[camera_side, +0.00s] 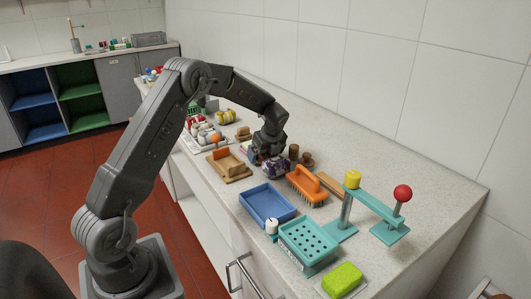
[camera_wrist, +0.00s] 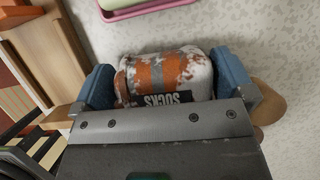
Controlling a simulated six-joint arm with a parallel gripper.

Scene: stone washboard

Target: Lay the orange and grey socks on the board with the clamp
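The orange and grey socks (camera_wrist: 165,75) are a rolled bundle with white patches and a dark "SOCKS" label in the wrist view. My gripper (camera_wrist: 165,85) has its blue fingers on either side of the bundle, and they look flush against it. In the side view my gripper (camera_side: 265,152) is low over the counter and hides this bundle. I cannot tell whether it touches the counter. A wooden board (camera_side: 230,174) with upright blocks lies to the left, and a teal stand (camera_side: 375,208) with a crossbar stands at the right.
A purple and white bundle (camera_side: 277,169) lies just in front of my gripper. A pink tray (camera_wrist: 140,8) lies beyond the socks. Bare counter runs along the wall.

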